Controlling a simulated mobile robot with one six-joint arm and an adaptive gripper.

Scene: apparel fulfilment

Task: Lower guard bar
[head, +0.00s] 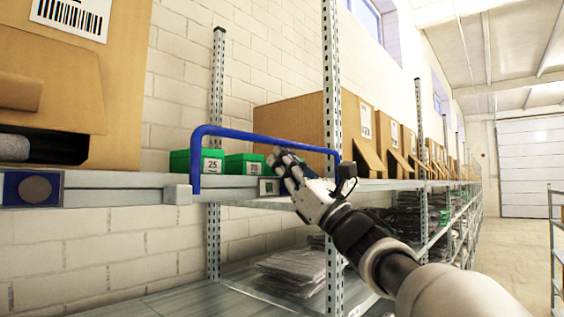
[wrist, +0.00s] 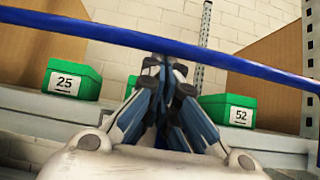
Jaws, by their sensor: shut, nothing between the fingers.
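The blue guard bar (head: 265,137) is raised across the front of the shelf bay in the head view. Its left end bends down to the shelf edge, and its right end is near the upright post. It also crosses the wrist view (wrist: 235,62) from upper left to right. My gripper (head: 278,158) is shut and empty, below the bar's long span, near its right half. In the wrist view the closed fingers (wrist: 163,68) point up toward the bar and their tips come close to it; I cannot tell whether they touch.
Green boxes marked 25 (wrist: 72,78) and 52 (wrist: 228,110) stand on the shelf behind the bar. A large cardboard box (head: 290,118) stands behind my gripper, and another (head: 122,75) is at the left. A metal post (head: 331,60) rises beside my gripper. The aisle at right is clear.

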